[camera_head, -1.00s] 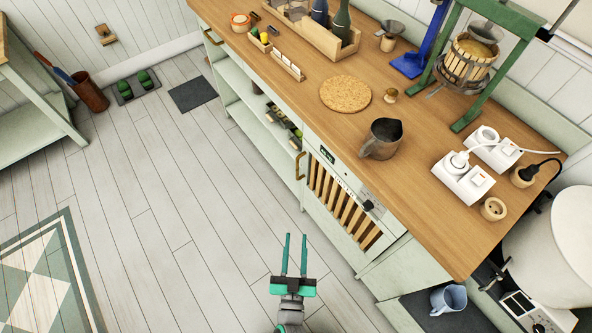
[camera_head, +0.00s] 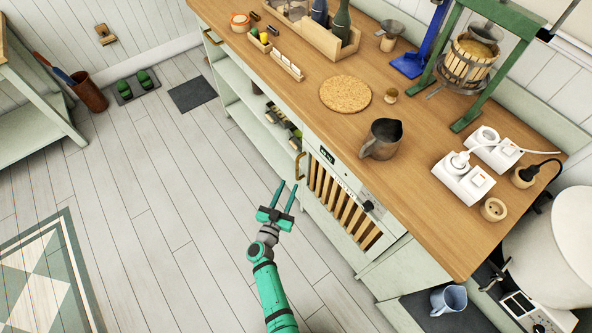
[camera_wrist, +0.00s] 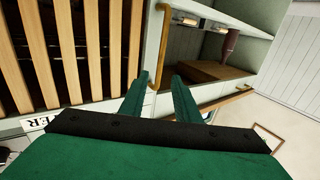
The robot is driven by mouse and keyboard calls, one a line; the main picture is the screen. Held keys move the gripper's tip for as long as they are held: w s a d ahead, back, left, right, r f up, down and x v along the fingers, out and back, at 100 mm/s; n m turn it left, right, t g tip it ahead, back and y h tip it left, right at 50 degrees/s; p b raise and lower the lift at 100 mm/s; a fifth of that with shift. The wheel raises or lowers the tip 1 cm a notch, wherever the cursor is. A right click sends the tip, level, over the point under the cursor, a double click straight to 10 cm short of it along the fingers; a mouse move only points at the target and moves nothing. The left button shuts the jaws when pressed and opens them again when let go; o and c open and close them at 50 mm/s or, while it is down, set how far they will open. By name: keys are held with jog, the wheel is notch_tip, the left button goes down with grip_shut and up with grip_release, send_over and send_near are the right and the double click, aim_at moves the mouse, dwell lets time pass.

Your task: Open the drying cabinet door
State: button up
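The drying cabinet door (camera_head: 325,203) is a pale front with upright wooden slats, set under the worktop, and looks shut. Its brass bar handle (camera_head: 299,166) is on the door's left edge. My gripper (camera_head: 288,186) is open, with its fingertips just below and left of the handle. In the wrist view the handle (camera_wrist: 163,45) stands ahead, in line with the gap between my fingers (camera_wrist: 159,82). I cannot tell whether its lower end is between the fingertips. The slats (camera_wrist: 70,50) fill the left of that view.
Above the door is a control panel (camera_head: 345,180) with a display and dark knob. Open shelves (camera_head: 255,115) lie left of the cabinet. On the worktop (camera_head: 340,125) stand a metal jug (camera_head: 382,138) and a cork mat (camera_head: 345,94). The floor (camera_head: 175,200) in front is clear.

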aim_at(297, 168)
jog(key=x, duration=0.9)
grip_shut()
